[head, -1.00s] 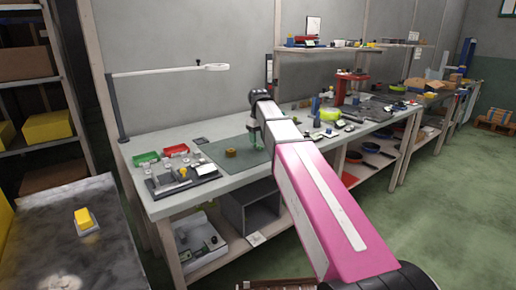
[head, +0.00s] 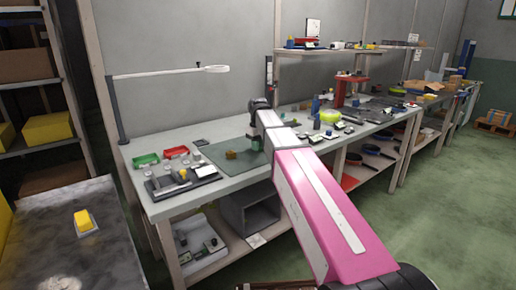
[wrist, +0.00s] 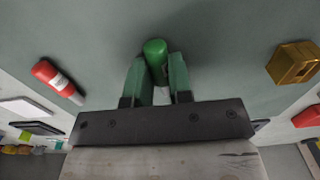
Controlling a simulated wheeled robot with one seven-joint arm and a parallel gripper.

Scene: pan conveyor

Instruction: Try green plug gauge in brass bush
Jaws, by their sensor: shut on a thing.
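In the wrist view the green plug gauge (wrist: 155,52) is between the two fingers of my gripper (wrist: 160,72), which is shut on it. Its rounded green end sticks out past the fingertips. The brass bush (wrist: 294,62) lies at the right of the wrist view, apart from the gripper. In the head view the brass bush (head: 231,154) sits on the green mat, and my gripper (head: 254,143) is just to its right, low over the mat. The gauge is too small to make out there.
A red cylinder with a white label (wrist: 57,78) lies left of my gripper on the mat (head: 215,152). Red and green bins (head: 147,159) and a grey fixture (head: 170,186) stand to the left on the bench. A lamp arm (head: 160,72) reaches over the bench's left end.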

